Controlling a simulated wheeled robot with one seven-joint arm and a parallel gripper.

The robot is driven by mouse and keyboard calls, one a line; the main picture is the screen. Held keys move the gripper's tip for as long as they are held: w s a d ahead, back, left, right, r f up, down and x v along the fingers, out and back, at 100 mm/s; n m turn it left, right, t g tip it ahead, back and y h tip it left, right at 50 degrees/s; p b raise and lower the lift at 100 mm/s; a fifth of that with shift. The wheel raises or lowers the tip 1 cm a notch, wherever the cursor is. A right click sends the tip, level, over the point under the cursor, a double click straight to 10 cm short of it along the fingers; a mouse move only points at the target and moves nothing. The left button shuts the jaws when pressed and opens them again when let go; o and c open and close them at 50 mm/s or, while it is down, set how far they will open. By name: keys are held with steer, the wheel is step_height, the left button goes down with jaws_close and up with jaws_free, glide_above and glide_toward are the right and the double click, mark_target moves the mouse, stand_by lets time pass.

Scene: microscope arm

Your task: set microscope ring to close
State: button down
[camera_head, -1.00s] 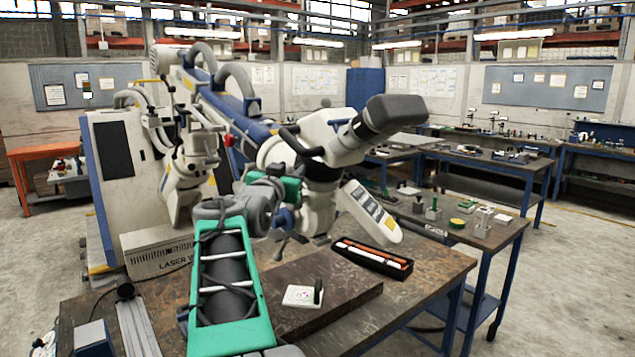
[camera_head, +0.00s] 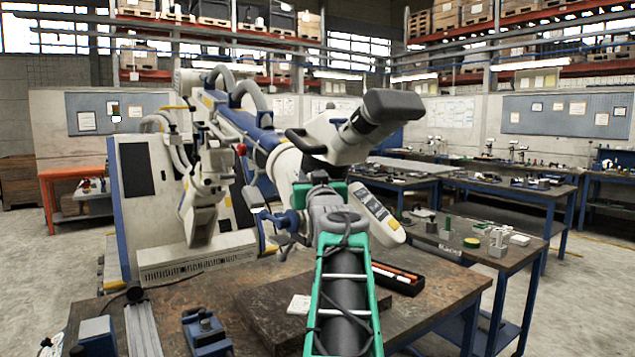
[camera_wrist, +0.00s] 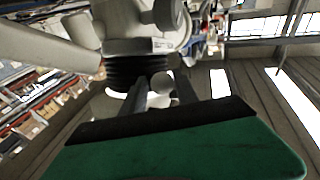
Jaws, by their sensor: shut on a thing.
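The white microscope head (camera_head: 340,135) with its dark eyepiece stands behind the work table. My gripper (camera_wrist: 160,80) is up against the lower part of the head. In the wrist view its two dark fingers point at a black ribbed ring (camera_wrist: 138,68) under the pale microscope body, and a pale round knob (camera_wrist: 160,98) shows between them. The fingers are shut on the microscope ring part there; the exact contact is hard to see. In the head view my green hand and wrist cover the ring and the fingertips.
A black tray with orange and white rods (camera_head: 398,277) lies on the table right of my arm. A small white dish (camera_head: 299,304) sits on a dark board. A blue clamp-like block (camera_head: 206,332) is at the front left. A side table (camera_head: 455,232) holds small parts.

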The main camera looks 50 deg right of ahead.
steer(key=shift+a+r, duration=0.15)
steer(key=shift+r, duration=0.25)
steer(key=c, duration=1.4)
jaws_free()
steer(key=o, duration=0.3)
steer(key=shift+w+f, duration=0.2)
steer(key=shift+w, duration=0.05)
steer(key=shift+o, duration=1)
steer(key=shift+f, duration=0.1)
steer(key=shift+s, duration=0.1)
steer(key=b+v, duration=0.2)
steer(key=v, duration=0.5)
steer(key=shift+s, duration=0.3)
steer(key=shift+a+f, duration=0.1)
steer(key=shift+a, duration=0.05)
